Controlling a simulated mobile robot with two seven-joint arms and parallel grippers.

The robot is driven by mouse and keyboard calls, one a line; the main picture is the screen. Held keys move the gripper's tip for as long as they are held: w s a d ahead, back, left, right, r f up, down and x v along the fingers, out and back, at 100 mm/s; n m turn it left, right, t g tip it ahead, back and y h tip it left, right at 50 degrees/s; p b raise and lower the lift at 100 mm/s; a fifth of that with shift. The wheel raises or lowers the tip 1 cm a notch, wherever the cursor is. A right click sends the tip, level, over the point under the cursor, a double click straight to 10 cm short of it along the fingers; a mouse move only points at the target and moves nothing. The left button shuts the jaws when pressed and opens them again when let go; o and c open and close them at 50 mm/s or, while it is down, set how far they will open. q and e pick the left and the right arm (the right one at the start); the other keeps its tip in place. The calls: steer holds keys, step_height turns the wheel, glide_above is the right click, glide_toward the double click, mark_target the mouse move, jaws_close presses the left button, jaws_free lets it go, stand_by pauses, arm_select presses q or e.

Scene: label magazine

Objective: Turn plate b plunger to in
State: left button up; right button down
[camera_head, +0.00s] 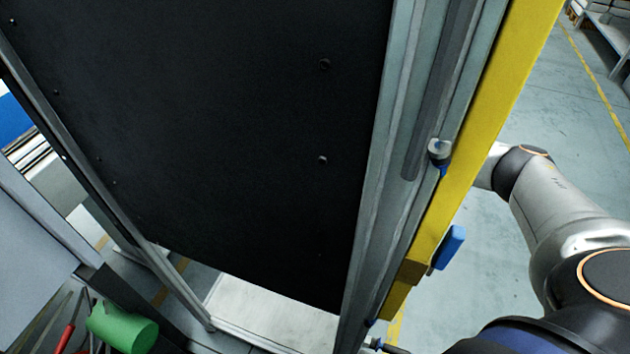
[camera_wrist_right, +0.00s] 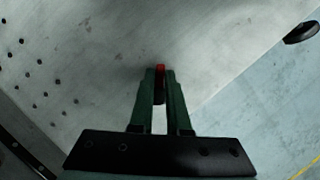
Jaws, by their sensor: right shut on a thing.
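In the right wrist view my right gripper (camera_wrist_right: 160,92) is shut on a small red piece (camera_wrist_right: 160,70), which shows between and just past its fingertips. The piece stands out against a pale grey metal plate (camera_wrist_right: 100,60). Most of the piece is hidden by the fingers, so I cannot tell whether it is the plunger or how it is turned. In the head view my right arm reaches behind the yellow upright at the right, and the right gripper is hidden there. My left gripper is not in view.
A large black panel (camera_head: 230,120) in an aluminium frame (camera_head: 385,140) fills the head view. A yellow upright (camera_head: 490,130) with a blue block (camera_head: 450,247) stands at its right. A green cylinder (camera_head: 122,328) is at lower left. Open floor (camera_head: 560,90) lies to the right.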

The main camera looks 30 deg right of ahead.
steer(key=m, duration=0.1)
steer(key=m+h+b, duration=0.1)
steer(key=m, duration=0.1)
steer(key=m+b, duration=0.1)
steer(key=shift+d+f+m+h, duration=0.1)
steer(key=shift+d+m+h, duration=0.2)
steer(key=shift+h, duration=0.1)
steer(key=shift+s+d+m+g+h+b, duration=0.15)
steer(key=shift+m+g+h+b, duration=0.2)
steer(key=shift+m, duration=0.45)
steer(key=shift+m+g, duration=0.25)
steer(key=shift+m, duration=0.45)
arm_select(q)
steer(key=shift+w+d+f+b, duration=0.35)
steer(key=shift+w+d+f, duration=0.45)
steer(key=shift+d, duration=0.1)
arm_select(e)
steer(key=shift+s+d+m+h, duration=0.15)
steer(key=shift+m+h, duration=0.2)
steer(key=shift+m, duration=0.25)
steer(key=shift+g, duration=0.3)
steer(key=c, duration=0.9)
jaws_free()
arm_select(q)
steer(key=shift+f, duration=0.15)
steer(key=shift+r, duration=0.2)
